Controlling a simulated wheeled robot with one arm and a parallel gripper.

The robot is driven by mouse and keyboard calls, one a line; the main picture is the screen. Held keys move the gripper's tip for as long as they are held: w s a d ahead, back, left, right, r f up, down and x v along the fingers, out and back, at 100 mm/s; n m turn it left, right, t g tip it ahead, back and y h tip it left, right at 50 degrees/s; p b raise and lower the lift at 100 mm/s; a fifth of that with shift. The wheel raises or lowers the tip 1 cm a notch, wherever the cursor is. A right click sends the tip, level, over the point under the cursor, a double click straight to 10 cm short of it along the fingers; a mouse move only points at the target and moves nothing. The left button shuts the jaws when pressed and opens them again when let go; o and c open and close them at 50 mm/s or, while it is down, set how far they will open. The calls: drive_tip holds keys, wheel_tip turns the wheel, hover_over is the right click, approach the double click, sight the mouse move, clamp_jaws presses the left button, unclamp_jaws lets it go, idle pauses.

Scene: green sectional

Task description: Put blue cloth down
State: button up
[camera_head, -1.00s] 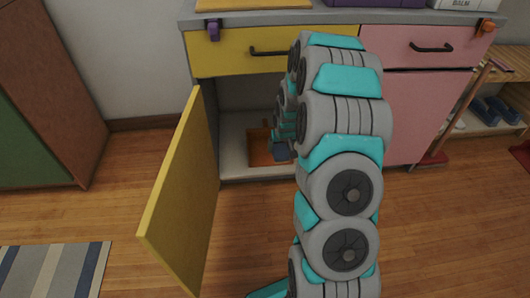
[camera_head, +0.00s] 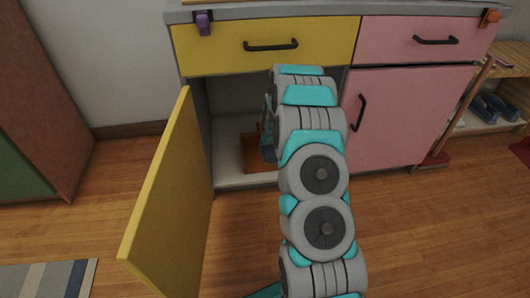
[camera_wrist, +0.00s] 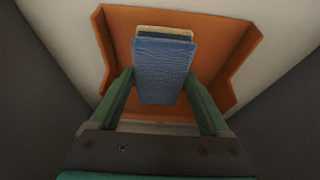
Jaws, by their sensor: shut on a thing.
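The blue cloth (camera_wrist: 163,68) is a folded, flat-looking block in the middle of the wrist view. My gripper (camera_wrist: 163,88) is shut on it, with one green finger at each side. A tan-edged piece shows just behind the cloth's top edge. An orange tray (camera_wrist: 118,52) with raised, angled sides lies behind the cloth. Whether the cloth touches the tray I cannot tell. In the head view, the orange tray (camera_head: 251,158) shows inside the open lower cabinet, and my arm hides the cloth and most of my gripper.
The yellow cabinet door (camera_head: 172,200) stands open on the left of the opening. A yellow drawer (camera_head: 225,50) is shut above it. A shut pink door (camera_head: 405,125) is on the right. Pale cabinet floor surrounds the tray. A striped rug (camera_head: 45,280) lies at lower left.

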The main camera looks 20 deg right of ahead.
sight(265, 151)
drive_tip(key=w, duration=0.3)
drive_tip(key=shift+w+a+f, duration=0.2)
drive_tip(key=shift+w+a, duration=0.15)
drive_tip(key=shift+a, duration=0.05)
drive_tip(key=shift+f+b, duration=0.4)
drive_tip(key=shift+f, duration=1.25)
drive_tip(key=shift+f, duration=0.15)
drive_tip(key=o, duration=1)
